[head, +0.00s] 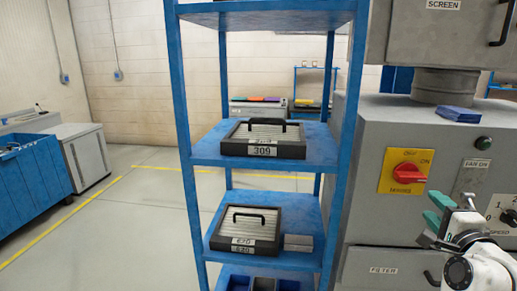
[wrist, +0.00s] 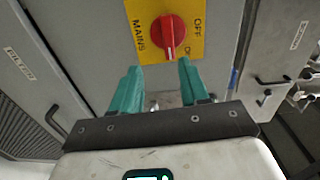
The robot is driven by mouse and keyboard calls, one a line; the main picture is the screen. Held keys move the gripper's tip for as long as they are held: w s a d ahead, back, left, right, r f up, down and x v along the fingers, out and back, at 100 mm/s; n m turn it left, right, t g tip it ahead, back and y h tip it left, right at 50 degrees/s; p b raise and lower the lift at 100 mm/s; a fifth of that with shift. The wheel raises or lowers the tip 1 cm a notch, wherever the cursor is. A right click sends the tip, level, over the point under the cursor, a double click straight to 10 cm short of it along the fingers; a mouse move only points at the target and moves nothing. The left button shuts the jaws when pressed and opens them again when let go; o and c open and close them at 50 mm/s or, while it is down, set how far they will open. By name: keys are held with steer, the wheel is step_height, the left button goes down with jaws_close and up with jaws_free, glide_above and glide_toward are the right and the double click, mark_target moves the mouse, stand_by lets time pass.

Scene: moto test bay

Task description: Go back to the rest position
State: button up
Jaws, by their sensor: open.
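My gripper (head: 450,207) is at the right of the head view, in front of the grey machine (head: 390,130). Its two teal fingers show in the wrist view (wrist: 158,85), spread apart with nothing between them. Beyond the fingertips in the wrist view is the red mains switch (wrist: 168,31) on its yellow plate (wrist: 140,12). The switch also shows in the head view (head: 405,172), left of my gripper. The fingers appear apart from the switch.
A blue shelf rack (head: 180,100) stands at centre, holding a case labelled 309 (head: 264,138) and a lower case (head: 245,230). A black speed knob (head: 508,217) is right of my gripper. A blue cart (head: 30,175) stands left. Open floor (head: 130,230) lies between cart and rack.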

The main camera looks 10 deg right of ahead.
steer(key=s+a+f+n+g+y, duration=0.1)
steer(key=s+a+f+n+g, duration=0.2)
steer(key=f, duration=0.4)
steer(key=s+a+f+n+g+y, duration=0.1)
steer(key=s+a+f+n+g, duration=0.2)
steer(key=f, duration=0.4)
steer(key=s+a+f+n+g, duration=0.3)
steer(key=s+a+f+n, duration=0.1)
steer(key=s+f, duration=0.3)
steer(key=s+a+f+n+g+y, duration=0.1)
steer(key=s+a+f+n+g, duration=0.2)
steer(key=s+f, duration=0.4)
steer(key=s+a+f+n+g+y, duration=0.1)
steer(key=s+a+f+n+g, duration=0.3)
steer(key=s, duration=1)
step_height(320, 180, down, 3)
steer(key=a+n, duration=0.1)
steer(key=n, duration=0.2)
steer(key=shift+s, duration=0.15)
steer(key=shift+r, duration=0.1)
